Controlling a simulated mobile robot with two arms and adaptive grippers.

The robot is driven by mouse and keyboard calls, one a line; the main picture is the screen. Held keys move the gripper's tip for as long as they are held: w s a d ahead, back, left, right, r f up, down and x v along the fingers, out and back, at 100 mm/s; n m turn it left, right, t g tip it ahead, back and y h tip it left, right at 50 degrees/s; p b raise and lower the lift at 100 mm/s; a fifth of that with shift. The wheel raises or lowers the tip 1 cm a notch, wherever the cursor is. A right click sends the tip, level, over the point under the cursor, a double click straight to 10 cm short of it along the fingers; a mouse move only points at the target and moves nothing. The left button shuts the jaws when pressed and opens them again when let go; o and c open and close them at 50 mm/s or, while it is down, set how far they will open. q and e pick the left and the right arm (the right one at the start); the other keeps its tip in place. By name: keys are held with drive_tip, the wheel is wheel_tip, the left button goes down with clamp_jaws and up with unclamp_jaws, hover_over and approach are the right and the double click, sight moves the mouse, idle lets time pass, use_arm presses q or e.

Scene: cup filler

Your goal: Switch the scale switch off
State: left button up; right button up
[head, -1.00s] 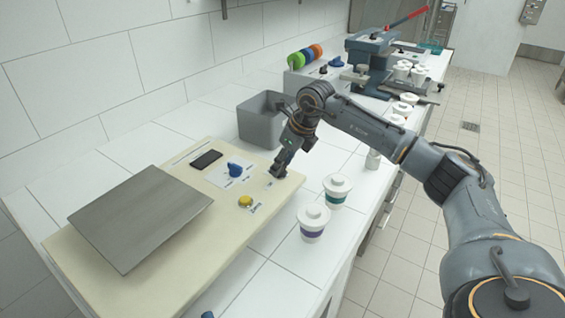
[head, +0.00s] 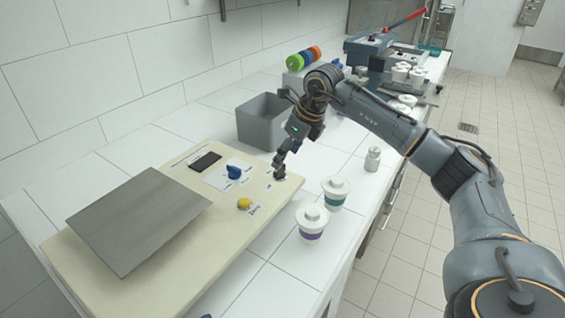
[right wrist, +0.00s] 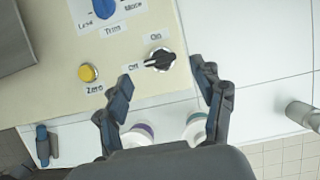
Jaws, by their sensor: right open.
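The scale switch (right wrist: 160,60) is a black knob on the cream scale panel (right wrist: 60,95), with On and Off labels beside it. In the right wrist view its white mark is at the left end, toward the small label that seems to read Off. My right gripper (right wrist: 162,78) is open, its two fingers spread below and to either side of the knob, not clearly touching it. In the head view the right gripper (head: 279,164) hangs just over the panel's right edge, by the switch. A blue-tipped dark part, apparently my left gripper (right wrist: 46,145), shows in the right wrist view.
A yellow Zero button (head: 245,203), a blue knob (head: 234,172) and a metal weighing plate (head: 140,215) are on the scale. A grey bin (head: 262,120) stands behind.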

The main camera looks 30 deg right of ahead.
drive_tip(key=v, duration=0.7)
drive_tip(key=shift+s+r, duration=0.15)
drive_tip(key=shift+r, duration=0.1)
